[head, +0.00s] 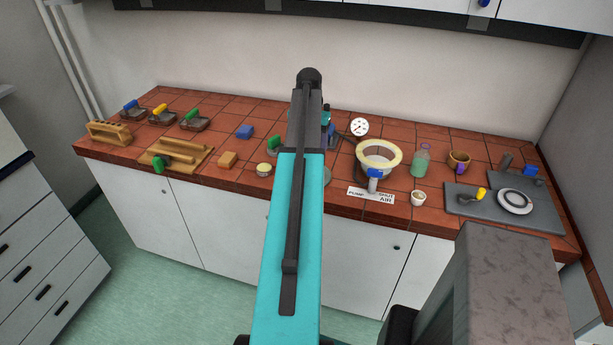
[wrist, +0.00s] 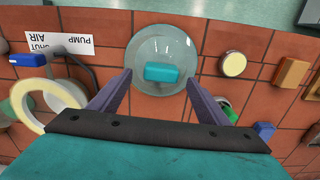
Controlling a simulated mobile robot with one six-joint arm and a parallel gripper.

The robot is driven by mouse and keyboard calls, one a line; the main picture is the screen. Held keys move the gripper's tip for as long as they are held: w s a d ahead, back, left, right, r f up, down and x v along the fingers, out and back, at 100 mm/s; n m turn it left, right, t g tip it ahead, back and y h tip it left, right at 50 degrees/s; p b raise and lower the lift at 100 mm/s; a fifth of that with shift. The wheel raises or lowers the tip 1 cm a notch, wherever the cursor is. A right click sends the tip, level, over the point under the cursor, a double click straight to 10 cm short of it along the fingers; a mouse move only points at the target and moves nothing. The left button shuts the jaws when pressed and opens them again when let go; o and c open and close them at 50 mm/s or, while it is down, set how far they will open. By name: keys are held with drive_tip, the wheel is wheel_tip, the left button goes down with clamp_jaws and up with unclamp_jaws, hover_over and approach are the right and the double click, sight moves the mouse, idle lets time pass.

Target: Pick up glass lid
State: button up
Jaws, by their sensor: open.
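The glass lid (wrist: 152,44) is a clear round disc with a teal block-shaped handle (wrist: 171,73). It lies on the red tiled bench, near the front edge, in the wrist view. My gripper (wrist: 160,78) is open above the lid, with its two purple-grey fingers spread to either side of the handle. The fingers look apart from the handle; their height over it is hard to tell. In the head view my arm hides nearly all of the lid and the gripper.
A pot with a cream ring (head: 379,157) and a "PUMP SHUT AIR" label (head: 371,195) stand right of my arm. A small round yellow-topped tin (head: 264,169) and an orange-brown block (head: 227,159) lie to its left. A green bottle (head: 421,161) stands farther right.

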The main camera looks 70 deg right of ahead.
drive_tip(key=shift+f+b, duration=1.75)
drive_tip(key=shift+f, duration=0.8)
clamp_jaws()
